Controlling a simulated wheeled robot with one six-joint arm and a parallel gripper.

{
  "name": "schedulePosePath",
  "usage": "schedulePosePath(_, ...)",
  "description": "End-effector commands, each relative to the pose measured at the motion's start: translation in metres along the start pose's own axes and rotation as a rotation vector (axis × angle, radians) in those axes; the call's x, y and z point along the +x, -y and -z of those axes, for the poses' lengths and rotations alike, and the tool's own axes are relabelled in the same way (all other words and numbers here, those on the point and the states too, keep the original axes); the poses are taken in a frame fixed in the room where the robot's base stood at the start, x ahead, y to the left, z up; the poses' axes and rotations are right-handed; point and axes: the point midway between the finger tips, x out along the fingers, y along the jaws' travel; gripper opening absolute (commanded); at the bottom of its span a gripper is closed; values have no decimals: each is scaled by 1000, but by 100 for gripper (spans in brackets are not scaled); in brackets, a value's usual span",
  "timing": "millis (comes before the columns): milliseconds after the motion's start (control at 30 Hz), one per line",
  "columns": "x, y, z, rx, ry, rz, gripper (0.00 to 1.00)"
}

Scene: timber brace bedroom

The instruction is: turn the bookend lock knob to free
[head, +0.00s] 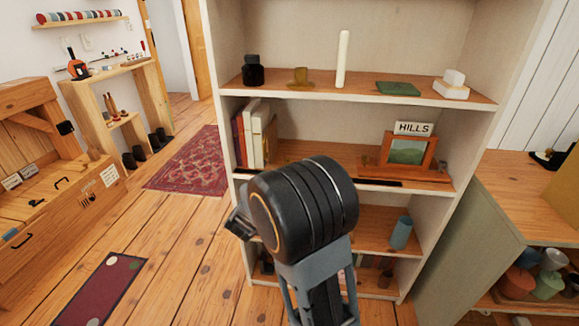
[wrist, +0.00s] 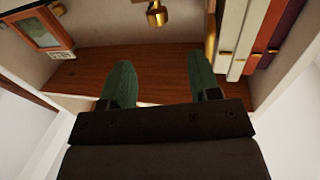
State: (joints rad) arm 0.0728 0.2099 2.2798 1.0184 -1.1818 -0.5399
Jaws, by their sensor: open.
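The wrist view looks upside down into a shelf bay. My gripper (wrist: 158,66) is open and empty, its two green fingers apart and pointing at the bay. A brass knob-like piece (wrist: 157,14) shows beyond the fingertips, near the top edge, apart from them; I take it for the lock knob. A narrow brass piece (wrist: 210,42), perhaps the bookend, stands beside the books (wrist: 232,38). The books (head: 256,135) are upright at the left of the middle shelf in the head view. There my arm hides the gripper and part of the shelf; the knob's setting cannot be read.
A framed picture (head: 408,150) with a HILLS sign (head: 413,129) stands at the bay's right. The shelf above (head: 310,85) holds a black jar (head: 253,71), a white candle (head: 343,59) and small items. A blue cylinder (head: 401,232) stands below.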

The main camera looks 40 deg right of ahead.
Motion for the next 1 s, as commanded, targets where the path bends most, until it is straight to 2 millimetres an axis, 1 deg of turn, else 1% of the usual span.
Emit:
schedulePosePath(33, 6, -1, -3, -3, -4, -10, 57)
schedulePosePath(167, 26, -3, -2, -3, -9, -18, 57)
schedulePosePath(400, 73, -3, -2, -2, -8, -14, 57)
schedulePosePath(600, 105, -3, -1, -3, -8, -12, 57)
schedulePosePath(800, 125, -3, 0, -2, -7, -11, 57)
schedulePosePath(1000, 133, -3, 0, -3, -7, -10, 57)
